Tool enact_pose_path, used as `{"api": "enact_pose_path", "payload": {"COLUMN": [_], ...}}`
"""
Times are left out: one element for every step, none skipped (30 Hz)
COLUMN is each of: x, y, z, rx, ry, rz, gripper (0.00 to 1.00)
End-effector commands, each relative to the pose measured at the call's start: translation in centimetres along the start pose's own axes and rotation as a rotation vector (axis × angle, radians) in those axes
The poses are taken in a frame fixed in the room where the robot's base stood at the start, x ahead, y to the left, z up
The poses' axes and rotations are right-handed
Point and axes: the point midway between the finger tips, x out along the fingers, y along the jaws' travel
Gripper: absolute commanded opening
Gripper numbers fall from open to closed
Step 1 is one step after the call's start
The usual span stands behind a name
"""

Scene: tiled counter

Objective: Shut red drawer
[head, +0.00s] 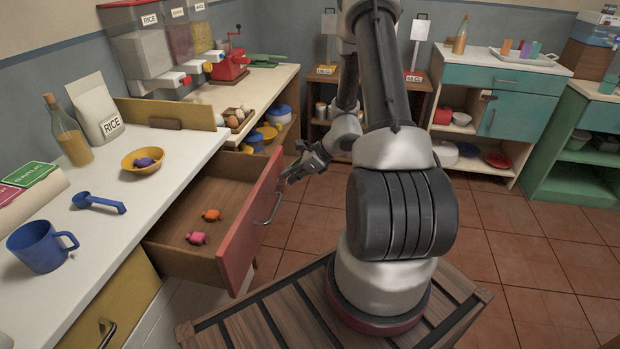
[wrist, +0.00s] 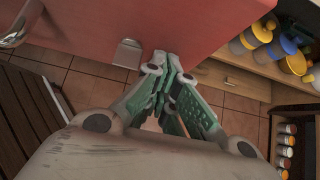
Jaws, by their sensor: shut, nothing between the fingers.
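The red drawer (head: 250,222) stands pulled out from the left counter in the head view. Its wooden inside shows an orange candy (head: 212,215) and a pink candy (head: 196,238). A metal handle (head: 269,208) is on its red front. My gripper (head: 292,177) is shut and empty, close to the far upper part of the red front, on its outer side. In the wrist view the fingers (wrist: 172,75) are together near the red front (wrist: 175,28). I cannot tell whether they touch it. Part of the handle (wrist: 22,28) shows at the upper left there.
The left counter holds a blue mug (head: 40,246), a blue scoop (head: 98,202), a yellow bowl (head: 143,160), a bottle (head: 69,132) and a rice bag (head: 96,108). Shelves with jars stand behind the drawer. Tiled floor (head: 310,212) is clear right of the drawer.

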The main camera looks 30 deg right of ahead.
Motion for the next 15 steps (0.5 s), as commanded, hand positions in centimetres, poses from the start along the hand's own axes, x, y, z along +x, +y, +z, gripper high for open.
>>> {"api": "enact_pose_path", "payload": {"x": [1.1,1.7,2.5,3.1,3.7,4.5,5.1,5.7,6.5,7.0,7.6,8.3,8.8,9.3,9.9], "y": [0.1,0.1,0.1,0.1,0.1,0.1,0.1,0.1,0.1,0.1,0.1,0.1,0.1,0.1,0.1], "z": [1.1,1.7,2.5,3.1,3.7,4.5,5.0,5.6,6.4,7.0,7.5,8.3,8.8,9.3,10.0], "rx": [-0.005,-0.005,-0.005,-0.005,-0.004,-0.006,-0.005,-0.004,-0.006,-0.004,-0.005,-0.004,-0.004,-0.004,-0.004], "ry": [0.0,0.0,-0.001,-0.001,-0.001,0.0,0.0,-0.001,-0.001,-0.001,-0.001,-0.001,-0.001,-0.002,-0.001], "rz": [0.003,0.003,0.003,0.004,0.003,0.003,0.003,0.003,0.003,0.003,0.003,0.002,0.002,0.002,0.002], "gripper": [0.0,0.0,0.0,0.0,0.0,0.0,0.0,0.0,0.0,0.0,0.0,0.0,0.0,0.0,0.0]}}
